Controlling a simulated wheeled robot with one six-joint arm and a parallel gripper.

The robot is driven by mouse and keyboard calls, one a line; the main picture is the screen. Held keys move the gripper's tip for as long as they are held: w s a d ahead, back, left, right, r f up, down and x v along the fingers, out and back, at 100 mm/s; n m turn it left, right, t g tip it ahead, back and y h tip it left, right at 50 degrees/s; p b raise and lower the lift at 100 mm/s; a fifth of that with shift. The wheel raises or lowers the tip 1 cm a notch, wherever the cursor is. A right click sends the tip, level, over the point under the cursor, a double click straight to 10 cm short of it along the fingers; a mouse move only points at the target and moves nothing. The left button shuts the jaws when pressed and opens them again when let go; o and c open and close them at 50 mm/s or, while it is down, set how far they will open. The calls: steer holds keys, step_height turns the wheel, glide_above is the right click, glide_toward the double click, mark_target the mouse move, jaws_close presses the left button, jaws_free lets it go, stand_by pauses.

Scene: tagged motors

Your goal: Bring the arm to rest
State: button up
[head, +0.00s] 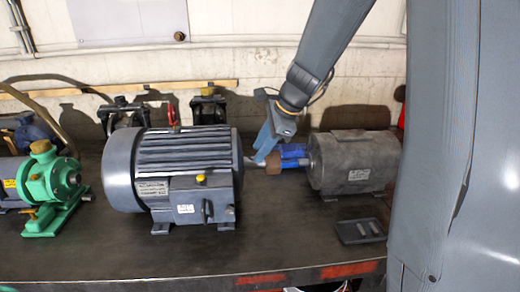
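My arm reaches down from the top of the head view, with its lower part between two motors. My gripper (261,156) points down, its blue-grey fingers close to the shaft end of the large ribbed grey motor (185,160). A brown coupling-like piece (273,164) and a blue part (293,155) lie just right of the fingers, beside the darker grey motor (354,163). I cannot tell whether the fingers touch any of these. The gap between the fingers is not clear at this angle.
A green pump (47,185) stands at the left of the dark bench (110,255). A small black tray (360,231) lies at the right front. Dark fittings (208,106) stand along the back wall. The front middle of the bench is clear.

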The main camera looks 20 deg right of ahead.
steer(key=b+v, duration=0.1)
steer(key=v, duration=0.6)
steer(key=s+a+f+n+g+h, duration=0.1)
steer(key=s+f+n, duration=0.4)
steer(key=n, duration=0.1)
steer(key=s+a+f+n+g+h, duration=0.1)
steer(key=s+f+n, duration=0.4)
steer(key=s+n, duration=0.1)
steer(key=s+a+f+n+g+h, duration=0.1)
steer(key=s+f+n, duration=0.4)
steer(key=s+n, duration=0.1)
steer(key=shift+a+f+n+h, duration=0.15)
steer(key=shift+f+n+h, duration=0.15)
steer(key=shift+f, duration=0.1)
steer(key=shift+s+f+n, duration=0.25)
steer(key=shift+s+n, duration=0.1)
steer(key=shift+n, duration=0.15)
steer(key=shift+a, duration=0.1)
